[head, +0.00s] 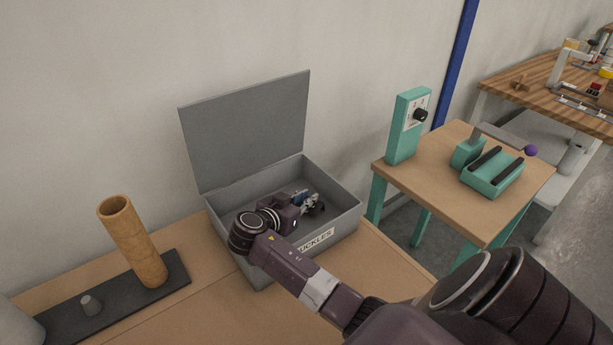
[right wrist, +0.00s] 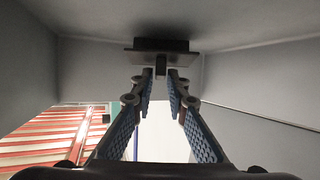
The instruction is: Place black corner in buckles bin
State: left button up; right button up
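The grey buckles bin (head: 345,215) stands on the wooden table with its lid raised, and part of its front label shows. My right gripper (head: 312,203) reaches down inside the bin. In the right wrist view, its two blue-padded fingers (right wrist: 161,85) are apart, with a gap between them. The black corner (right wrist: 162,45) is just past the fingertips, close to a grey inner surface of the bin. A small part of it points toward the gap; I cannot tell whether it touches a finger. In the head view I cannot make out the corner. My left gripper is not in view.
A brown cardboard tube (head: 133,243) stands on a dark base (head: 177,277) left of the bin. A side table (head: 455,207) at right carries a teal control box (head: 405,130) and a teal lever device (head: 490,172). The bin walls surround my right gripper closely.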

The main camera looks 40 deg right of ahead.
jog(key=shift+o, duration=0.8)
jog(key=b+v, duration=0.1)
jog(key=v, duration=0.6)
jog(key=shift+s+a+r, duration=0.1)
jog(key=shift+a+r, duration=0.05)
jog(key=shift+a, duration=0.1)
